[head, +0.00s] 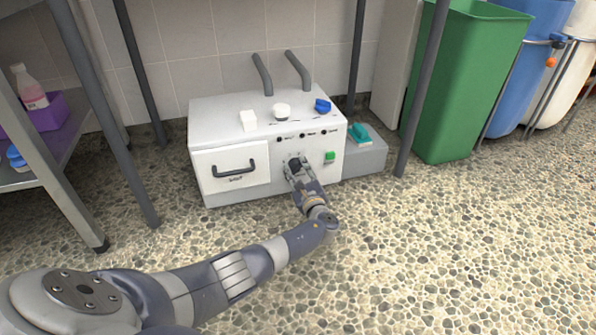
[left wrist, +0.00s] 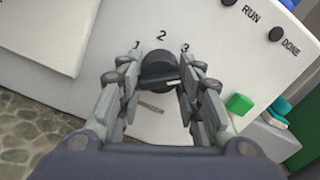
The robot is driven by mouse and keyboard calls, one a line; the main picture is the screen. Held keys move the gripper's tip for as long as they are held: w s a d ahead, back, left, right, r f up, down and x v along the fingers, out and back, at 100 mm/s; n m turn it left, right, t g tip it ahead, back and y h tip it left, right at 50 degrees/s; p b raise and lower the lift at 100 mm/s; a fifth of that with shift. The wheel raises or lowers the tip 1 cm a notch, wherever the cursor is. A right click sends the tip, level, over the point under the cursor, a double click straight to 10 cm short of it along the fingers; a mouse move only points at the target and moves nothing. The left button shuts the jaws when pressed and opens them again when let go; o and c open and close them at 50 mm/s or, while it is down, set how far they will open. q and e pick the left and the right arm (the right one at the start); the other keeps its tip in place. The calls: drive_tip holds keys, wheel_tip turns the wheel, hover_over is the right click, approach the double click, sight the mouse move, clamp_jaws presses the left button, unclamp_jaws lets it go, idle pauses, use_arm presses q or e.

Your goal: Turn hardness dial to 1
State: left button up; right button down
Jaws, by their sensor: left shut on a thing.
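A white water-softener-like box (head: 230,112) stands on the pebbled floor against the tiled wall. Its front carries a black hardness dial (head: 294,163), largely covered by my gripper in the head view. In the left wrist view the dial (left wrist: 159,68) sits below the printed marks 1, 2 and 3, with 2 right above it. My left gripper (head: 295,169) is at the dial, its two fingers on either side of it and shut on it; the fingers (left wrist: 160,88) also show in the left wrist view. Which number the dial points to I cannot tell. My right gripper is not in view.
A drawer with a black handle (head: 234,168) is left of the dial, and a green button (head: 330,156) is right of it. A white block (head: 248,120), a white-capped item (head: 281,110) and a blue item (head: 322,105) are on top. A green bin (head: 458,85) stands right.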

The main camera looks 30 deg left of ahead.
use_arm(q)
drive_tip(key=n, duration=1.2)
drive_tip(key=shift+r+n, duration=0.1)
drive_tip(key=shift+n, duration=0.3)
drive_tip(key=n, duration=1.2)
drive_tip(key=shift+r, duration=0.1)
drive_tip(key=shift+n, duration=0.3)
drive_tip(key=o, duration=1.1)
drive_tip(key=shift+v, duration=3.75)
